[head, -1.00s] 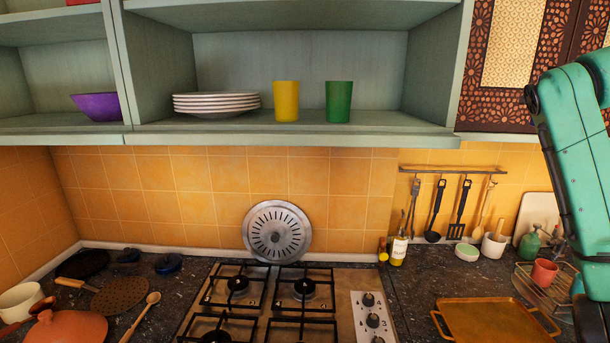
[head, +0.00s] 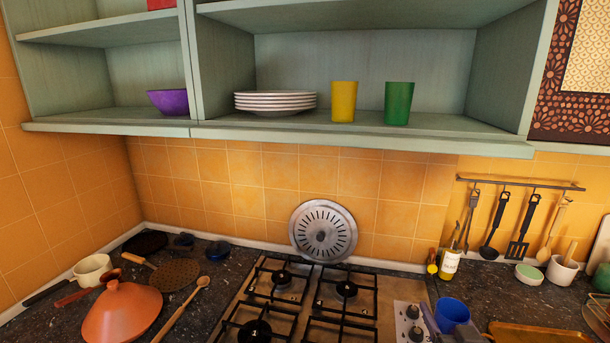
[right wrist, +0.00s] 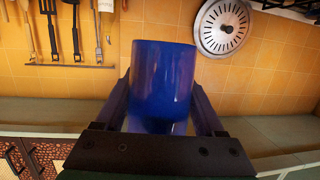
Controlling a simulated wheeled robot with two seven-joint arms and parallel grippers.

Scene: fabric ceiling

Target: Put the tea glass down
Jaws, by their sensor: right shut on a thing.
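The blue tea glass (head: 452,312) is near the bottom edge of the head view, in front of the counter's right part, beside the hob's knobs. It stands roughly upright there. My right gripper (right wrist: 160,88) is shut on the glass, with one finger on each side of it in the right wrist view. The glass (right wrist: 162,75) fills the middle of that view, which looks upside down. Only small parts of the gripper show in the head view. My left gripper is not in view.
The shelf (head: 300,127) holds stacked plates (head: 275,101), a yellow cup (head: 344,101) and a green cup (head: 398,103), with free room to their right. The hob (head: 318,300) is bare. An orange tray (head: 545,333) lies right of the glass. A bottle (head: 450,264) stands behind.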

